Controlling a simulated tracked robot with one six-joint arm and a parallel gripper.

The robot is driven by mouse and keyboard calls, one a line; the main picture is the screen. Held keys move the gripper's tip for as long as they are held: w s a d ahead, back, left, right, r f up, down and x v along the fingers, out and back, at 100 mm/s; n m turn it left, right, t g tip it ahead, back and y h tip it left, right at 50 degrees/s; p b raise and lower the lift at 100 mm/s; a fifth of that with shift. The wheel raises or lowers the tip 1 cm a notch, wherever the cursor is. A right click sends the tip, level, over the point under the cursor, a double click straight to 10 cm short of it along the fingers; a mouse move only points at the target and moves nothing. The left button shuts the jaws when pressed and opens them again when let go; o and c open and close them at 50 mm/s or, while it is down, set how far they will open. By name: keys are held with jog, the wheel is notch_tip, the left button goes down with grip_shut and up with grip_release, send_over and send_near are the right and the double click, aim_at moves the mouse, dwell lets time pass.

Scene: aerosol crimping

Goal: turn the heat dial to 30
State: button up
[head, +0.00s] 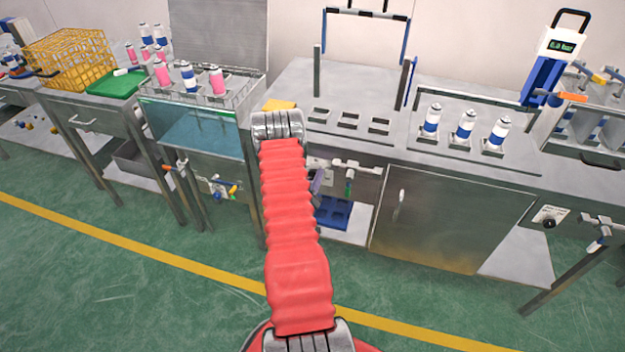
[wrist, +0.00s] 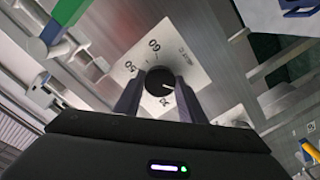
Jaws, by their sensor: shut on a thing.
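The heat dial is a round black knob (wrist: 158,81) on a white plate (wrist: 176,62) with printed numbers, in the middle of the wrist view. The numbers 50 and 60 are readable at its upper left. A smaller mark below the knob is too blurred to read surely. A short white pointer line shows on the knob's lower right. My gripper (wrist: 158,92) has one dark finger on each side of the knob and is shut on it. In the head view my red arm hides this knob and most of my gripper.
A water bath (head: 190,128) with cans above it stands left of my arm. A steel bench (head: 450,160) with three cans stands to the right. Another black knob (head: 549,223) is on a white plate at the far right. The green floor in front is clear.

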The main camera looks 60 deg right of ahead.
jog(key=shift+m, duration=0.3)
jog(key=m, duration=1.1)
dwell(0.3)
dwell(0.5)
jog(key=o, duration=1)
jog(key=shift+o, duration=0.2)
